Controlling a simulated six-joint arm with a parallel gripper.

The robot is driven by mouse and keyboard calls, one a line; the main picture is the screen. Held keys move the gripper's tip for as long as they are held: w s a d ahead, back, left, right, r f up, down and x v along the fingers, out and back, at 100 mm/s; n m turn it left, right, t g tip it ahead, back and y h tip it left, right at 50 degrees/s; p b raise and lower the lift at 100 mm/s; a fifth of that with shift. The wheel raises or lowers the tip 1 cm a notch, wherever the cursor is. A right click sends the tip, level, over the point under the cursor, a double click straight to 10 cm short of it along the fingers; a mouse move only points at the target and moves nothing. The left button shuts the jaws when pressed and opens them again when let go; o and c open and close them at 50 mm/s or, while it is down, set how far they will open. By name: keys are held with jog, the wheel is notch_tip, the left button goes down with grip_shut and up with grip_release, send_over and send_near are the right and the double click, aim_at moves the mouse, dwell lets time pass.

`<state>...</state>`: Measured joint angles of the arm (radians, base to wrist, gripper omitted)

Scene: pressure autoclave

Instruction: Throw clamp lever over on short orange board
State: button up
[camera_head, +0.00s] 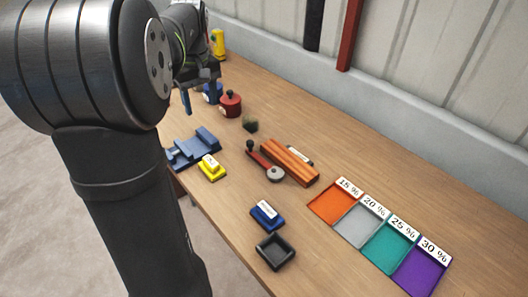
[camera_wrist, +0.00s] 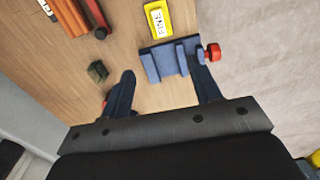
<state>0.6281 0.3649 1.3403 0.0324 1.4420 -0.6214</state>
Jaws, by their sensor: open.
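The orange board (camera_head: 289,161), striped lengthwise, lies mid-table with a white label behind it. A dark red clamp lever (camera_head: 262,160) with a black knob at its far end lies along its left side and meets a grey disc (camera_head: 276,174). Whether the lever touches the board cannot be told. In the wrist view the board (camera_wrist: 65,14) and the lever (camera_wrist: 94,14) are cut off at the top left. My gripper (camera_head: 199,98) is open and empty, well to the left of the lever in the head view. Its fingers (camera_wrist: 164,92) are apart over the table.
A blue block (camera_head: 267,216), black tray (camera_head: 275,252) and labelled colour trays (camera_head: 331,206) lie nearer the front and right.

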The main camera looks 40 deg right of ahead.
jog(key=s+d+f, duration=0.1)
jog(key=d, duration=0.2)
jog(key=s+d+f+m+t+y, duration=0.1)
jog(key=d+f, duration=0.1)
jog(key=d, duration=0.1)
jog(key=s+d+f+y, duration=0.1)
jog(key=d+f, duration=0.1)
jog(key=d, duration=0.1)
jog(key=shift+f+t, duration=0.15)
jog(key=shift+t, duration=0.25)
grip_shut()
jog(key=s+d+f+m+t, duration=0.1)
jog(key=s+d+f+t, duration=0.1)
jog(key=d, duration=0.5)
jog(key=s+d+f+m+t, duration=0.2)
jog(key=s+d+f, duration=0.2)
jog(key=s+d, duration=0.2)
jog(key=shift+s+d+f+t+y, duration=0.3)
jog(key=shift+d, duration=0.2)
